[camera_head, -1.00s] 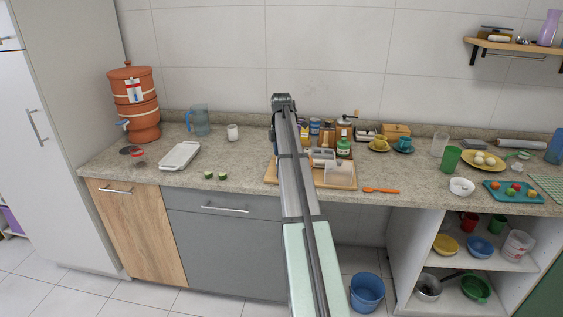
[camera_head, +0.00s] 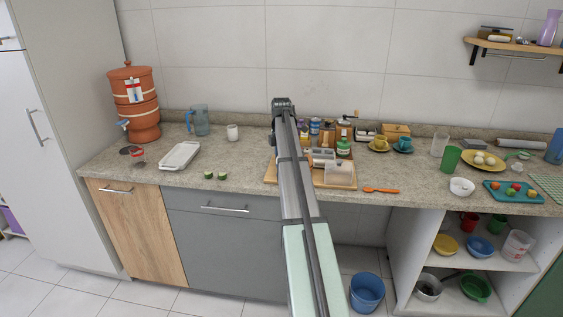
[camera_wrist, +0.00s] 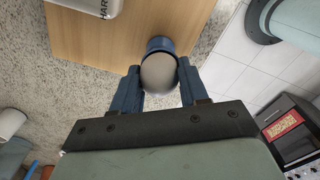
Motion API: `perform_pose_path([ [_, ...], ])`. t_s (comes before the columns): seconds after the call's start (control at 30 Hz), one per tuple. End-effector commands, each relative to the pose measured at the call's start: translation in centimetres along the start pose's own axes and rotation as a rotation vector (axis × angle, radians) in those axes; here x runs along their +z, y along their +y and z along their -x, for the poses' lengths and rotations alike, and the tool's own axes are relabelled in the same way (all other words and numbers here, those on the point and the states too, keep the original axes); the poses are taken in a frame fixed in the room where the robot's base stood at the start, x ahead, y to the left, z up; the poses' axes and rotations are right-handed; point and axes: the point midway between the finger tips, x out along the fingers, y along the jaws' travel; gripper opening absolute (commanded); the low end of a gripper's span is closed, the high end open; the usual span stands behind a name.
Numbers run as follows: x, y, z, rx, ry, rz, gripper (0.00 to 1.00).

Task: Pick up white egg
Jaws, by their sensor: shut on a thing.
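In the wrist view, the white egg (camera_wrist: 158,77) looks pale grey and sits between the two blue fingers of my gripper (camera_wrist: 159,68). The fingers are shut on its sides. A dark blue round cup (camera_wrist: 161,44) shows just beyond the egg, against a wooden board (camera_wrist: 110,32). I cannot tell whether the egg still touches the cup. In the head view my arm hides the gripper's fingers and the egg.
A yellow plate (camera_head: 499,166) holds pale round items.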

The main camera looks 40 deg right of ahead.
Motion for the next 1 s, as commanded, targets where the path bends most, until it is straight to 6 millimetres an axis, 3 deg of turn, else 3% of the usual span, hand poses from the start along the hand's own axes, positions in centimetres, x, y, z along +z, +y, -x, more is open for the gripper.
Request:
perform_pose_path([
  [0.37, 0.0, 0.1, 0.8, 0.002, 0.000, 0.000, 0.13],
  [0.8, 0.0, 0.1, 7.9, 0.001, 0.000, 0.000, 0.13],
  [1.0, 0.3, 0.2, 9.9, 0.001, 0.000, 0.000, 0.13],
])
